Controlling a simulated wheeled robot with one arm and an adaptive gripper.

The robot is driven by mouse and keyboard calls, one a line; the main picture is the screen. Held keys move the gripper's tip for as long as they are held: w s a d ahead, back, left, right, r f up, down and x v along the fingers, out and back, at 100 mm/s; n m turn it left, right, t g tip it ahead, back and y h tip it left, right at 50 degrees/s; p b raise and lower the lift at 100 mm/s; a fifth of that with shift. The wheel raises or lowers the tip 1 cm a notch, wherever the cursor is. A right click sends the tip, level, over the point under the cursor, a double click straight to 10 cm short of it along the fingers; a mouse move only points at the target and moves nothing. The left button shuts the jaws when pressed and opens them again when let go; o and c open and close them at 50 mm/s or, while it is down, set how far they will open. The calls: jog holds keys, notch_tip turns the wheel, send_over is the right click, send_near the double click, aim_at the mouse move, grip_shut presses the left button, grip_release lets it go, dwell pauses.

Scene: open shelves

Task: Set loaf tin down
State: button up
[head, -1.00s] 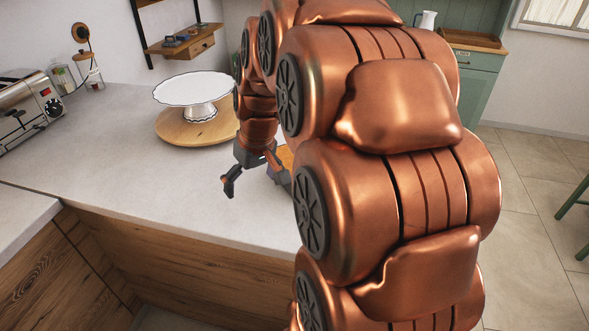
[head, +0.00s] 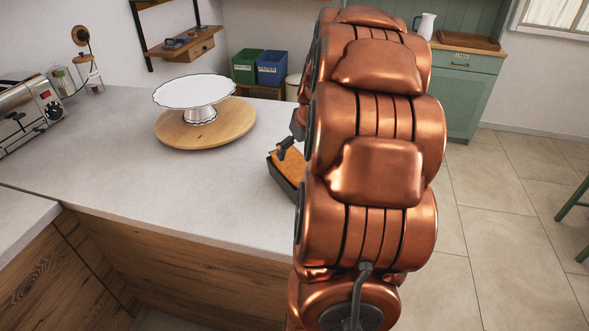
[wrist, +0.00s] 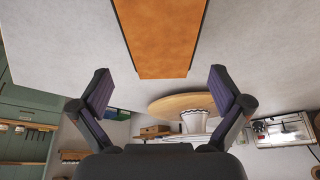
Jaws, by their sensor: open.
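The loaf tin (head: 284,177) is dark, with an orange-brown loaf in it, and rests on the pale countertop near its right edge. In the head view my arm hides part of it. In the wrist view the loaf's orange top (wrist: 160,38) shows ahead of the fingertips. My gripper (wrist: 160,88) is open, its two fingers spread wide with nothing between them, apart from the tin. In the head view only a finger of my gripper (head: 289,146) shows, above the tin's far end.
A white cake stand (head: 193,91) stands on a round wooden board (head: 205,128) left of the tin. A toaster (head: 28,113) is at the far left. The countertop (head: 130,175) between is clear. Green and blue bins (head: 258,67) stand beyond the counter.

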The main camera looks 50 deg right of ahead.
aim_at(295, 163)
jog(key=shift+w+a+f+p, duration=0.1)
jog(key=shift+f+p, duration=0.35)
jog(key=shift+f, duration=0.15)
jog(key=shift+a+p+x, duration=0.2)
jog(key=shift+p+x, duration=0.5)
jog(key=shift+x, duration=1.15)
jog(key=shift+d, duration=0.2)
jog(key=shift+c, duration=0.2)
jog(key=c, duration=1.5)
jog(key=shift+c, duration=0.2)
jog(key=shift+d+r+b, duration=0.1)
jog(key=shift+r+b, duration=0.25)
jog(key=shift+r, duration=0.05)
jog(key=shift+r+b, duration=0.7)
jog(key=shift+r, duration=0.65)
jog(key=s+a+r+b, duration=0.1)
jog(key=s+a+b, duration=0.3)
jog(key=s+a, duration=0.7)
jog(key=shift+s+a+r, duration=0.2)
jog(key=shift+a+r, duration=0.05)
